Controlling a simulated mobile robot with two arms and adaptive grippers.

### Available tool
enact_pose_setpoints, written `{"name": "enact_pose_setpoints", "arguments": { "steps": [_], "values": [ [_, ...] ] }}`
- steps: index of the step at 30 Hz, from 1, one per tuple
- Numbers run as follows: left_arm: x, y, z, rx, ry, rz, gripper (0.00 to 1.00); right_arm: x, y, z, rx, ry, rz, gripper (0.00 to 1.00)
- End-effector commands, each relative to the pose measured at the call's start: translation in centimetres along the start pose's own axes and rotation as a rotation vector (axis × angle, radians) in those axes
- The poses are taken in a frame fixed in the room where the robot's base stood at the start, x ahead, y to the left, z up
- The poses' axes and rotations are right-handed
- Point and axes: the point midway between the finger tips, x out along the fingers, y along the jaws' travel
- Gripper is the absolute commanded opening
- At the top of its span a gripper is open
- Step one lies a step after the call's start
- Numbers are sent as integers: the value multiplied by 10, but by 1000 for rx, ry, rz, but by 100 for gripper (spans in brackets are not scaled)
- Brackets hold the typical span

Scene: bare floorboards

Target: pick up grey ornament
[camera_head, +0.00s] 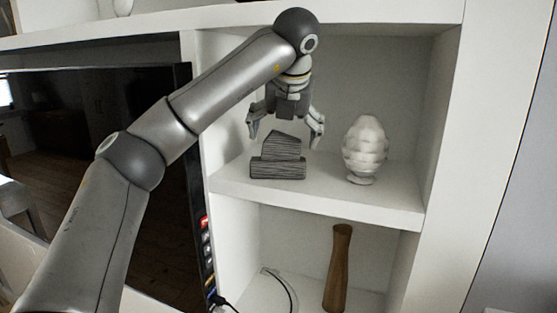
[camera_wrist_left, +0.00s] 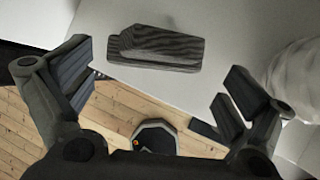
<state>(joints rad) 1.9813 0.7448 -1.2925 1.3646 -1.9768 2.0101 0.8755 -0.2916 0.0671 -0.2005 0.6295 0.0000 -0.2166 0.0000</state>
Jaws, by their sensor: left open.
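The grey ornament (camera_head: 278,168) stands on the upper compartment's shelf, a dark striped block with a smaller wedge-like piece on top. In the left wrist view the grey ornament (camera_wrist_left: 160,48) lies beyond the fingertips, between their two lines. My left gripper (camera_head: 287,135) is open and empty, with its fingers pointing down just above and around the top of the ornament in the head view. I cannot tell whether it touches. The open fingers also show in the left wrist view (camera_wrist_left: 155,85). My right gripper is in neither view.
A white ribbed egg-shaped ornament (camera_head: 364,150) stands to the right on the same white shelf (camera_head: 330,200). A brown wooden vase (camera_head: 339,268) and a cable (camera_head: 283,283) are in the compartment below. A dark television screen (camera_head: 130,100) is at the left.

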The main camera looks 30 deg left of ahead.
Motion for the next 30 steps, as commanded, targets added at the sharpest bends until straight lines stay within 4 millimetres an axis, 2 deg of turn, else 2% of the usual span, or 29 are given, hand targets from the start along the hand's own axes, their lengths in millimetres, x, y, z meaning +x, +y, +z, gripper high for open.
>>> {"name": "enact_pose_setpoints", "arguments": {
  "steps": [1, 4, 12, 22, 23, 30],
  "values": [
    [5, 1, 1, 1, 5, 0, 100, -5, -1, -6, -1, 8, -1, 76],
    [15, 2, 3, 0, 5, 0, 100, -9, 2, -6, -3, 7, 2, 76],
    [38, 2, 3, -1, 4, 0, 100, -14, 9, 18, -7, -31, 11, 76],
    [42, 3, 3, -1, 2, 0, 100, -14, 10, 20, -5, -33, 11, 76],
    [42, 3, 3, -1, 2, 0, 99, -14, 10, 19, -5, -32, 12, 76],
    [42, 2, 3, -1, 2, 0, 68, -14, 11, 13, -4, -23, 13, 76]
  ]
}}
